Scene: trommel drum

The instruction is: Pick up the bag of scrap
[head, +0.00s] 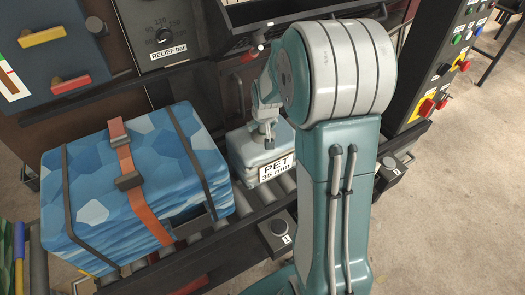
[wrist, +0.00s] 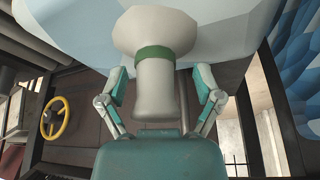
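The bag of scrap (head: 248,150) is a pale sack with a white label reading "PET 35 mm". It sits on the rollers right of the blue bale in the head view. In the wrist view the bag (wrist: 225,25) fills the top, and its pale neck with a green band hangs toward my gripper. My gripper (wrist: 160,78) is open, with one finger on each side of the neck and a visible gap to it on both sides. In the head view my arm partly hides the bag and my gripper (head: 266,112), which is above the bag.
A large blue camouflage-patterned bale (head: 85,200) with an orange strap stands close left of the bag. A dark panel with a "RELIEF bar" knob (head: 163,36) is behind. A control post with coloured buttons (head: 440,85) stands right. Bare floor (head: 460,200) lies at right.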

